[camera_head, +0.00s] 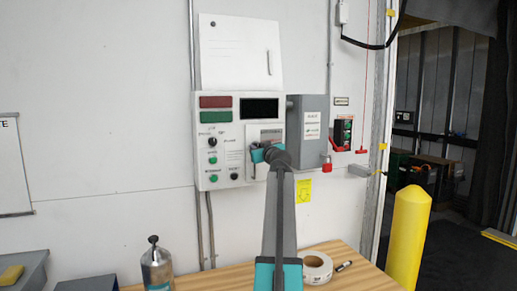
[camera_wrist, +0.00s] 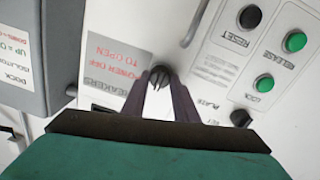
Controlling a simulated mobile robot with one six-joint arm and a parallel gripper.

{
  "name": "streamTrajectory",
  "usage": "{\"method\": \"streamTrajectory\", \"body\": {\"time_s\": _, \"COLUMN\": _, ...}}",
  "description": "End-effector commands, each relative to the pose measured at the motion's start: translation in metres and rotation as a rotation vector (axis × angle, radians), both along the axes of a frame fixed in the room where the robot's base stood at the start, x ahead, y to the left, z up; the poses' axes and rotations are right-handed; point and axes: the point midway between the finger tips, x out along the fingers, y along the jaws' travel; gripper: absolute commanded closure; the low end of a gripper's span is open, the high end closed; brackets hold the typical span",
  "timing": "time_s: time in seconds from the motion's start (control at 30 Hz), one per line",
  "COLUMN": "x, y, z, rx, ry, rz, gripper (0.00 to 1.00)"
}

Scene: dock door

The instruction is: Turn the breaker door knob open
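The breaker door knob is a small black knob (camera_wrist: 160,78) on the breaker door (camera_wrist: 115,62), which carries red "POWER OFF TO OPEN" lettering. In the wrist view the dark fingers of my gripper (camera_wrist: 160,92) point at the panel, one on each side of the knob. A strip of white shows between them. I cannot tell whether they touch the knob. In the head view my gripper (camera_head: 262,152) is at the breaker door (camera_head: 266,132) on the control panel (camera_head: 222,160); my arm hides the knob. The door looks shut.
A grey box (camera_head: 310,130) with a red padlock (camera_head: 327,164) adjoins the panel's right side. Buttons, including a green one (camera_wrist: 295,41), sit close by. Below is a wooden table (camera_head: 345,276) with a bottle (camera_head: 157,265) and tape roll (camera_head: 316,266). A yellow post (camera_head: 408,240) stands right.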

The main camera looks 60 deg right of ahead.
Motion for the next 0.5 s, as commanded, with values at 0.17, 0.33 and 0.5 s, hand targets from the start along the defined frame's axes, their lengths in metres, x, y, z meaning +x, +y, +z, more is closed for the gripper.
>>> {"method": "streamTrajectory", "body": {"time_s": 0.17, "x": 0.0001, "y": -0.0026, "z": 0.0006, "rx": -0.001, "ry": -0.001, "rz": -0.001, "gripper": 0.96}}
{"method": "streamTrajectory", "body": {"time_s": 0.33, "x": -0.0002, "y": -0.0007, "z": 0.001, "rx": 0.005, "ry": -0.007, "rz": -0.003, "gripper": 0.96}}
{"method": "streamTrajectory", "body": {"time_s": 0.5, "x": -0.0002, "y": -0.0004, "z": 0.0011, "rx": 0.033, "ry": -0.028, "rz": -0.002, "gripper": 0.96}}
